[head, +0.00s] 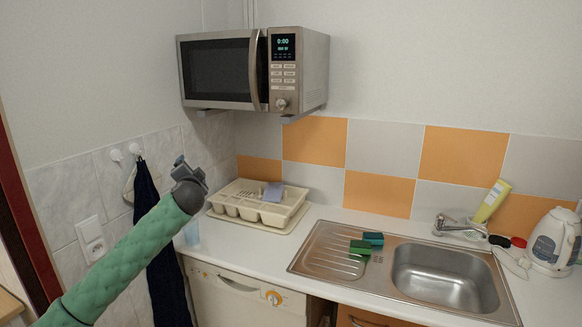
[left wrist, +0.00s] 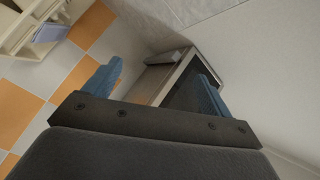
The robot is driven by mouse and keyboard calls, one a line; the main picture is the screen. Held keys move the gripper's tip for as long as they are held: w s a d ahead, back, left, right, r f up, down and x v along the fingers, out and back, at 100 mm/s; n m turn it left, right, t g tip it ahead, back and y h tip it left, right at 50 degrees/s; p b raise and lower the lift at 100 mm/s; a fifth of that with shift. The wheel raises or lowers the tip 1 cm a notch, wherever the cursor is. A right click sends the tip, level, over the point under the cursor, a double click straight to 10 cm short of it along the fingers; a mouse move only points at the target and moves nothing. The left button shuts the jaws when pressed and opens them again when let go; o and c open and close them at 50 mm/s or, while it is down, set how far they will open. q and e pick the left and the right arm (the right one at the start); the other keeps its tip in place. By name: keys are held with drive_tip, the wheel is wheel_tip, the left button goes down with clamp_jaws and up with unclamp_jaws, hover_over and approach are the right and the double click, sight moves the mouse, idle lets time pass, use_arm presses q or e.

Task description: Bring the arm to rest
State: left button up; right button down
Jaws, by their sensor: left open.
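My left arm, in a green sleeve, comes in from the lower left of the head view. My left gripper (head: 180,161) is raised in front of the tiled left wall, left of the dish rack. In the left wrist view its two blue fingers (left wrist: 160,82) stand wide apart with nothing between them. Beyond the fingers the microwave (left wrist: 182,82) shows, apart from them. My right gripper is in neither view.
A silver microwave (head: 228,70) hangs on the wall. A cream dish rack (head: 290,212) stands on the counter. Sponges (head: 361,247) lie beside the sink (head: 445,278). A kettle (head: 553,243) stands far right. A dark cloth (head: 165,262) hangs behind my left arm.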

use_arm(q)
drive_tip(key=s+d+f+n+g+h+b, duration=0.1)
drive_tip(key=s+d+f+g, duration=0.2)
drive_tip(key=s+f, duration=0.85)
drive_tip(key=s+d+f+n+g+h+b, duration=0.1)
drive_tip(key=s+d+f+n+g+h, duration=0.15)
drive_tip(key=f, duration=1.75)
drive_tip(key=s+d+f+n+g+h+b, duration=0.1)
drive_tip(key=s+d+f+g+b, duration=0.2)
drive_tip(key=s+f, duration=0.9)
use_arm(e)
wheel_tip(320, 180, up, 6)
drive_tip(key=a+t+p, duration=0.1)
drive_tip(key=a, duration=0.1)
use_arm(q)
drive_tip(key=s+d+f+n+g+b, duration=0.1)
drive_tip(key=s+d+f+g, duration=0.2)
drive_tip(key=s+f, duration=1.5)
drive_tip(key=s+d+f+n+g+b, duration=0.1)
drive_tip(key=s+d+f+g+b, duration=0.1)
drive_tip(key=s+f, duration=1.6)
drive_tip(key=s+d+g+h, duration=0.1)
drive_tip(key=s+g, duration=0.1)
drive_tip(key=shift+s, duration=0.3)
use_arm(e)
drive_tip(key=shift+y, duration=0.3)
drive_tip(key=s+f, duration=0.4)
